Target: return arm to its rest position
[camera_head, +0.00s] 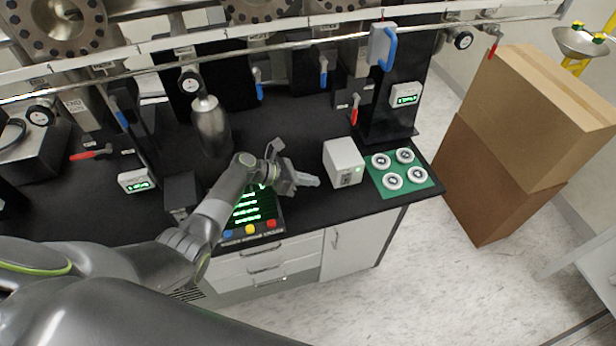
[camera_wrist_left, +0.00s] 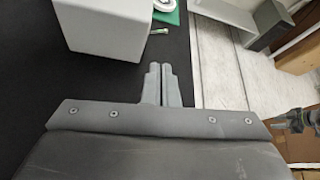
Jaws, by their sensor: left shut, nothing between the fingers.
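My left arm (camera_head: 215,210) comes in from the left and reaches over the black bench top. My left gripper (camera_head: 312,181) is above the bench near its front edge, just left of a white box (camera_head: 344,162). In the left wrist view its two fingers (camera_wrist_left: 161,84) are together, with nothing between them. The white box also shows in the left wrist view (camera_wrist_left: 108,28), ahead and to the left of the fingers. My right gripper does not show in the head view.
A control panel (camera_head: 252,212) with green text and coloured buttons lies under my left forearm. A green mat (camera_head: 406,187) with several white discs is right of the white box. Pipes and valves run along the back. Stacked cardboard boxes (camera_head: 500,170) stand right. Floor between is clear.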

